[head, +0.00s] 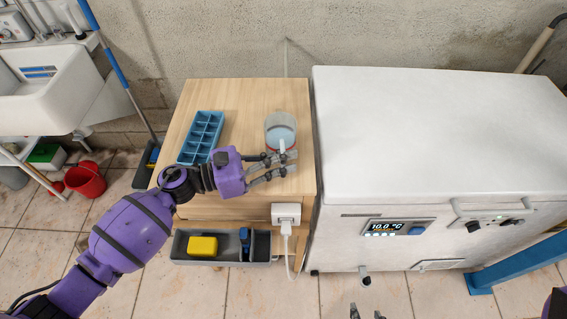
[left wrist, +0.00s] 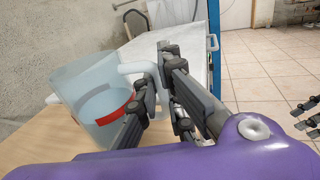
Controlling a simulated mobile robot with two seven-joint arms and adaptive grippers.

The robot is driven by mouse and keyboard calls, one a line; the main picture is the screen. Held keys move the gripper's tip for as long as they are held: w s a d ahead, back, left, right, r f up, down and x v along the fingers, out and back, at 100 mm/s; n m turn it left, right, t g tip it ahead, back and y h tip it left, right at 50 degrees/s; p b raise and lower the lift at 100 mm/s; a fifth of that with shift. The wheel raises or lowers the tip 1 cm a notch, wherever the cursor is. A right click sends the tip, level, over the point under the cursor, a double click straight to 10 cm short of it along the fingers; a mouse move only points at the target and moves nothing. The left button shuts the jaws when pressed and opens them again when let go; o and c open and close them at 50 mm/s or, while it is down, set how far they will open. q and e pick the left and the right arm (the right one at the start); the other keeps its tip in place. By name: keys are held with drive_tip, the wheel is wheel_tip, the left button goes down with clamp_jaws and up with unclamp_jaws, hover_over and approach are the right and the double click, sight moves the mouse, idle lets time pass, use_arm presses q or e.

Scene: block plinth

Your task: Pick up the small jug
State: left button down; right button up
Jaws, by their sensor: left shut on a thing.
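The small jug (head: 280,126) is a clear, pale vessel with a red band and a light handle. It is at the right side of the wooden cabinet top (head: 240,100). My left gripper (head: 286,158) is at its near side, shut on the jug's handle. In the left wrist view the jug (left wrist: 85,95) is at the left, with the white handle (left wrist: 139,69) between the fingers (left wrist: 160,95). I cannot tell whether its base touches the wood. My right gripper (head: 367,313) shows only its fingertips at the bottom edge, apart and empty.
A blue ice-cube tray (head: 202,137) lies left of the jug on the cabinet. A white chest freezer (head: 430,130) stands close on the right. A white socket (head: 286,212) with a plug is on the cabinet front, above a grey bin (head: 205,262) holding a yellow item.

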use_arm(q)
drive_tip(key=s+d+r+p, duration=0.2)
drive_tip(key=s+d+r, duration=0.4)
drive_tip(key=s+r, duration=0.4)
drive_tip(key=shift+s+d, duration=0.2)
drive_tip(key=shift+s, duration=0.95)
drive_tip(key=shift+f, duration=0.1)
